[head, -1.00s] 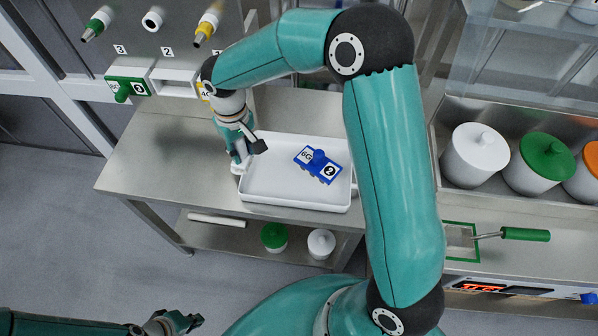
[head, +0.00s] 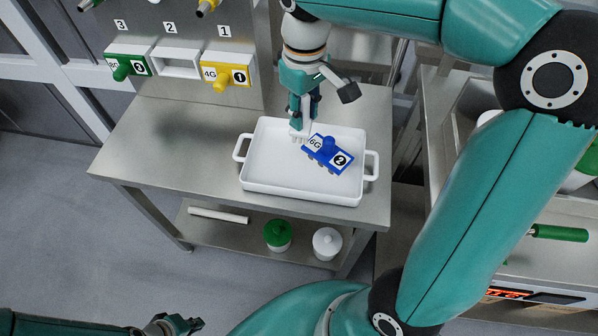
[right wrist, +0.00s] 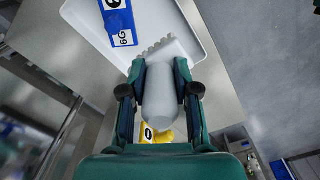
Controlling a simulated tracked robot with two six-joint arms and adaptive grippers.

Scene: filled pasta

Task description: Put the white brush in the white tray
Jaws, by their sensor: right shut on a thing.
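The white brush (right wrist: 165,88) is between the fingers of my right gripper (right wrist: 160,92), which is shut on its thick rounded handle. In the head view my right gripper (head: 302,110) points down over the back part of the white tray (head: 262,184), with the brush's bristle end (head: 299,133) low over the tray, beside the blue block. I cannot tell whether the bristles touch the tray floor. The tray also shows in the right wrist view (right wrist: 90,28). My left gripper (head: 182,325) is at the bottom left, away from the table; its finger opening is unclear.
A blue block (head: 328,153) marked 6G and 2 lies in the tray, close to the brush. Green (head: 128,66) and yellow (head: 226,74) blocks sit in wall holders behind. The metal table (head: 165,135) is clear left of the tray. Lidded pots (head: 277,233) stand on the lower shelf.

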